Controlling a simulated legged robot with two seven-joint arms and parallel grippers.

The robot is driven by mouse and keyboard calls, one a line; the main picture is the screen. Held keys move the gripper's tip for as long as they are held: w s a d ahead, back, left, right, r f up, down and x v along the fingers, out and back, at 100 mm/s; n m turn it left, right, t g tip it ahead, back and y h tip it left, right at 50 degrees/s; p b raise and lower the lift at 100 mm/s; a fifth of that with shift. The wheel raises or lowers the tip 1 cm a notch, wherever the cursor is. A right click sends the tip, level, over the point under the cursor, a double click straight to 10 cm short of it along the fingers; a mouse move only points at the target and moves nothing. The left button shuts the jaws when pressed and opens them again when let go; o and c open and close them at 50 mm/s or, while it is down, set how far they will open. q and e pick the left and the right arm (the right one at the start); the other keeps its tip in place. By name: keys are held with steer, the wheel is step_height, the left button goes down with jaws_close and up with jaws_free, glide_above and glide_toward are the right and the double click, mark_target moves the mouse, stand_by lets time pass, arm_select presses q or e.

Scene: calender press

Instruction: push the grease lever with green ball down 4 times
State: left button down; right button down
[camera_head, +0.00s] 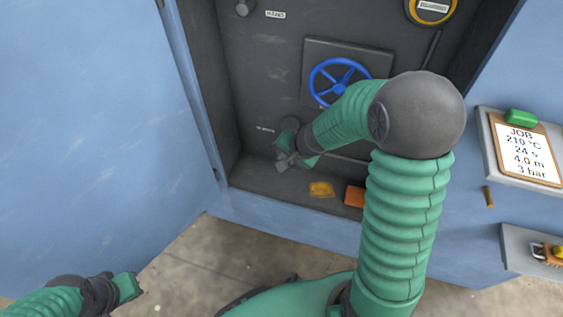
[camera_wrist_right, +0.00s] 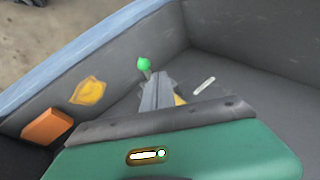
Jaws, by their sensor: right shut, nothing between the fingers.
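The grease lever's green ball (camera_wrist_right: 144,64) shows in the right wrist view, just past the tips of my right gripper (camera_wrist_right: 155,78). I cannot tell whether the fingertips touch the ball. The lever's rod is mostly hidden behind the fingers. In the head view my right gripper (camera_head: 284,161) is inside the dark cabinet, low and near its left wall, shut and empty. The ball cannot be made out there, with the gripper and arm in front. My left gripper (camera_head: 137,286) is at the lower left, outside the cabinet; its jaws cannot be made out.
A blue handwheel (camera_head: 338,82) sits on the cabinet's back panel above my right forearm. A yellow patch (camera_head: 321,189) and an orange block (camera_head: 355,196) are at the cabinet's lower front. The blue open door (camera_head: 95,130) stands left. A job board (camera_head: 525,150) hangs right.

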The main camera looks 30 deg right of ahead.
steer(key=shift+r, duration=0.15)
steer(key=r+p, duration=0.1)
steer(key=w+d+r+p, duration=0.1)
steer(key=r+p, duration=0.2)
steer(key=p, duration=0.1)
steer(key=shift+w+d+r, duration=0.15)
steer(key=shift+d+r, duration=0.1)
steer(key=shift+r, duration=0.05)
stand_by(0.3)
stand_by(2.2)
